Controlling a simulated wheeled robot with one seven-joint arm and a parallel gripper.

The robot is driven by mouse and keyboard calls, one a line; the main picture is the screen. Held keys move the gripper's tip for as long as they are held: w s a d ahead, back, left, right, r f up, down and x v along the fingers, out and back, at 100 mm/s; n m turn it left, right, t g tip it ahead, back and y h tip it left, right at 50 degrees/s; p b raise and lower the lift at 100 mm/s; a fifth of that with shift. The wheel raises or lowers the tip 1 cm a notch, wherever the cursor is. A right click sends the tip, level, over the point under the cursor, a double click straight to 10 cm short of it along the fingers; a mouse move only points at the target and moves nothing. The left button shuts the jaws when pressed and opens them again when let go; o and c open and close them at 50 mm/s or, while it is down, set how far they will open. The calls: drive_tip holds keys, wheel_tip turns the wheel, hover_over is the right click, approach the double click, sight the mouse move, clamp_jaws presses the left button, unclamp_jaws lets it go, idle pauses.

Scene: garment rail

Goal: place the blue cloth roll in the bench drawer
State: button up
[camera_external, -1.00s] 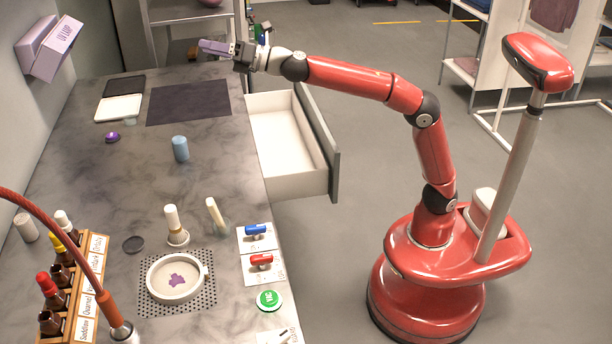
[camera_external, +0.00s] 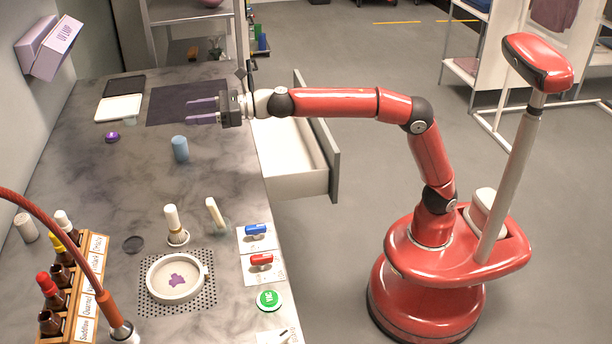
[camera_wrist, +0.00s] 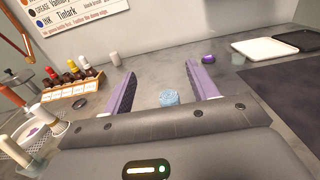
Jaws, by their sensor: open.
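The blue cloth roll (camera_external: 180,149) stands upright on the bench top, left of the bench's right edge. It also shows in the wrist view (camera_wrist: 170,98), between and beyond my two purple fingers. My gripper (camera_external: 202,111) is open and empty. It is above the bench, behind and to the right of the roll, and apart from it. The bench drawer (camera_external: 297,186) is pulled out from the bench's right side. My forearm passes over its far part and hides some of it; the visible inside is bare and white.
A dark mat (camera_external: 165,104) lies behind the roll, with a white tray (camera_external: 118,108) to its left. A purple object (camera_external: 112,136) sits left of the roll. Nearer are two pale-handled brushes, a round white dish (camera_external: 174,291) and a bottle rack (camera_external: 75,300). Bench around the roll is clear.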

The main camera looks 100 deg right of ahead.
drive_tip(key=b, duration=0.8)
approach(176, 139)
drive_tip(key=w+f, duration=0.2)
drive_tip(key=w, duration=0.1)
drive_tip(key=shift+w, duration=0.2)
drive_tip(key=shift+w+r+p, duration=0.5)
drive_tip(key=shift+w+p, duration=0.05)
drive_tip(key=shift+p, duration=0.35)
drive_tip(key=shift+w+f, duration=0.1)
drive_tip(key=shift+w, duration=0.2)
drive_tip(key=w+p, duration=0.3)
drive_tip(key=w, duration=0.2)
drive_tip(key=shift+d, duration=0.15)
drive_tip(key=shift+w+p, duration=0.3)
drive_tip(key=shift+w, duration=0.15)
drive_tip(key=c, duration=1.1)
